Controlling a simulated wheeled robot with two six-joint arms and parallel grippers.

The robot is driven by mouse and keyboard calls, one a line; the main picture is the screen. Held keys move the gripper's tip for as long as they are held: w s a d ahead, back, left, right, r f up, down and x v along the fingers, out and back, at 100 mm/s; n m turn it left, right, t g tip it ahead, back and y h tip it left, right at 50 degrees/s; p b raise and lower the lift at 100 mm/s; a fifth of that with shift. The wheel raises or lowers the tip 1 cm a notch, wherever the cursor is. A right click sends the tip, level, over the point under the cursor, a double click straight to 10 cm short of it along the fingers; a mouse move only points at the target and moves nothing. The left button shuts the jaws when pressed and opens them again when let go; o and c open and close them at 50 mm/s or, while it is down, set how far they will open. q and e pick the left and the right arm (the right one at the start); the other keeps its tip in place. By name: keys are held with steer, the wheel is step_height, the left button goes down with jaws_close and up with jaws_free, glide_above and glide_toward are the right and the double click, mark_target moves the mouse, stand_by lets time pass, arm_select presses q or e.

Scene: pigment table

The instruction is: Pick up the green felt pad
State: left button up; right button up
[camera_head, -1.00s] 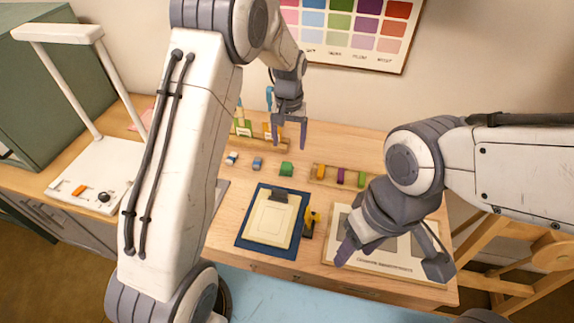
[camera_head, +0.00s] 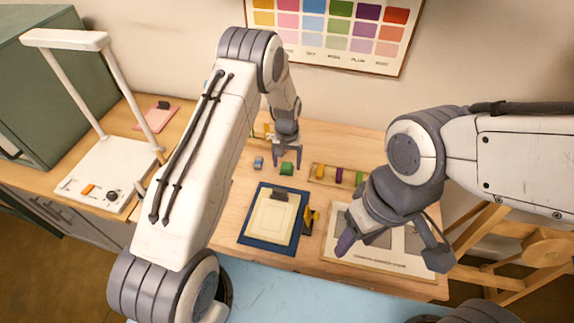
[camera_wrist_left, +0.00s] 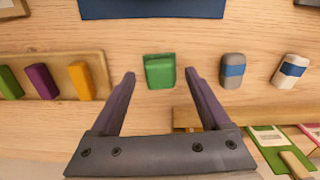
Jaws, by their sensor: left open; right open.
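The green felt pad (camera_head: 287,168) is a small green block lying on the wooden table. In the left wrist view the green felt pad (camera_wrist_left: 160,71) lies between and just beyond the fingertips. My left gripper (camera_head: 287,160) is open above it, with one finger on each side in the picture; it also shows in the left wrist view (camera_wrist_left: 159,74). No contact with the pad is visible. My right gripper (camera_head: 392,252) is open and empty over the white board at the right front.
A blue-banded grey block (camera_wrist_left: 233,71) and a white one (camera_wrist_left: 291,70) lie beside the pad. A wooden rack (camera_wrist_left: 54,60) holds yellow, purple and green blocks. A clipboard (camera_head: 272,218) on a blue mat (camera_head: 255,236) lies in front. A white board (camera_head: 375,262) lies at right.

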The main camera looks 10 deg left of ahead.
mark_target(289, 165)
arm_select(q)
steer(key=shift+f, duration=0.15)
jaws_close()
steer(key=shift+r, duration=0.2)
steer(key=shift+r+b, duration=0.2)
steer(key=shift+b, duration=0.15)
steer(key=r, duration=0.1)
steer(key=r+b, duration=0.2)
steer(key=shift+d+r, duration=0.25)
steer(key=d+r+b, duration=0.3)
steer(key=d+r, duration=0.3)
steer(key=d, duration=0.5)
steer(key=shift+r+b, duration=0.3)
steer(key=shift+r, duration=0.1)
steer(key=shift+d, duration=0.1)
